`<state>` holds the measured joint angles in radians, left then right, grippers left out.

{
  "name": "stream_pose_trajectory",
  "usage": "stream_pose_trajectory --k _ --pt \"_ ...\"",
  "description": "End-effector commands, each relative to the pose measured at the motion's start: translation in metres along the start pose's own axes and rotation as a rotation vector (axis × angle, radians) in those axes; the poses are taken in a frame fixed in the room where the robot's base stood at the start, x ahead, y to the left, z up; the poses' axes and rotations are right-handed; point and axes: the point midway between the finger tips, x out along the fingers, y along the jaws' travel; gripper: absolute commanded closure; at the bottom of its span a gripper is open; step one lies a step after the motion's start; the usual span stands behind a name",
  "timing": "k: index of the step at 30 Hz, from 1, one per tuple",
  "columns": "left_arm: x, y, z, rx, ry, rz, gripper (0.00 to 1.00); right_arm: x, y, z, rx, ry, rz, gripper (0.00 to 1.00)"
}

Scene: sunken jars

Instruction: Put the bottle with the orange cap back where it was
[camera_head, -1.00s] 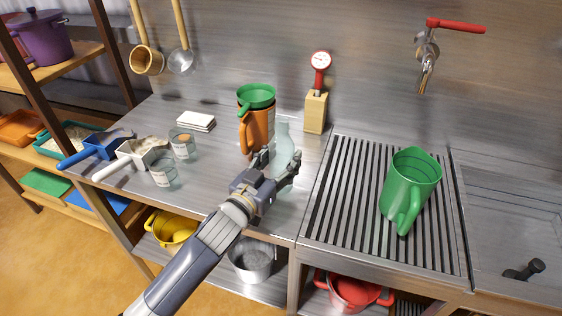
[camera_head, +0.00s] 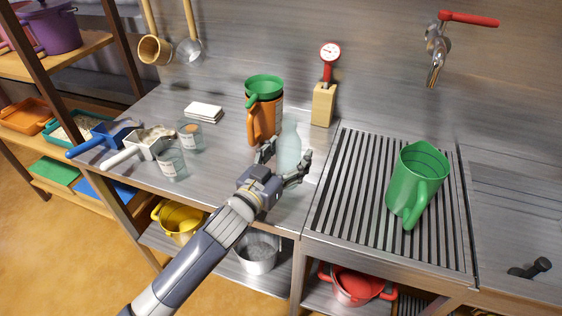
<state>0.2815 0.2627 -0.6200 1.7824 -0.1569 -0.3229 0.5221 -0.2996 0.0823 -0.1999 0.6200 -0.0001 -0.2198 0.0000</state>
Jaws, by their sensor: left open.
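A pale, clear glass bottle (camera_head: 289,146) stands on the steel worktop, right of the orange jug. I see no orange cap on it; its top is faint. My left gripper (camera_head: 285,163) is open in front of the bottle, one finger to each side of it in the picture. I cannot tell whether a finger touches the glass. The gripper hides the bottle's lower part. Two clear jars with white labels stand at the left: the back one (camera_head: 190,140) shows something orange-brown near its top, the front one (camera_head: 172,168) looks clear. My right gripper is out of view.
An orange jug (camera_head: 265,118) with a green funnel (camera_head: 264,87) stands close behind the bottle. A wooden block (camera_head: 323,106) with a red gauge is behind right. A green jug (camera_head: 420,180) stands on the slatted drainer (camera_head: 345,190). Scoops (camera_head: 150,143) lie left. The worktop's front middle is clear.

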Motion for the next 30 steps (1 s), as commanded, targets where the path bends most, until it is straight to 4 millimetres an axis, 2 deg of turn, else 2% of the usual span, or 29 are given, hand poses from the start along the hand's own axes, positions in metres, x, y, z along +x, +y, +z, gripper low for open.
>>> stream_pose_trajectory --k 5,12,18,24,30 --pt "-0.02 0.0 0.001 0.0 -0.001 0.0 0.31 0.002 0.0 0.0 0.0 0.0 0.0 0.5" --pt "-0.07 0.0 0.002 -0.001 -0.002 0.0 0.31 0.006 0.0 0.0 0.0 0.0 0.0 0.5" --pt "-0.103 0.0 0.001 0.0 -0.001 -0.001 0.31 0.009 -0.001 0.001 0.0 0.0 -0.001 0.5" --pt "-0.118 0.0 -0.001 0.0 0.001 -0.001 0.31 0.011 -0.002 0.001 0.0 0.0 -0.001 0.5" --pt "-0.12 0.0 -0.001 0.001 0.001 -0.001 0.31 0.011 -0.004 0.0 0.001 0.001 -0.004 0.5"
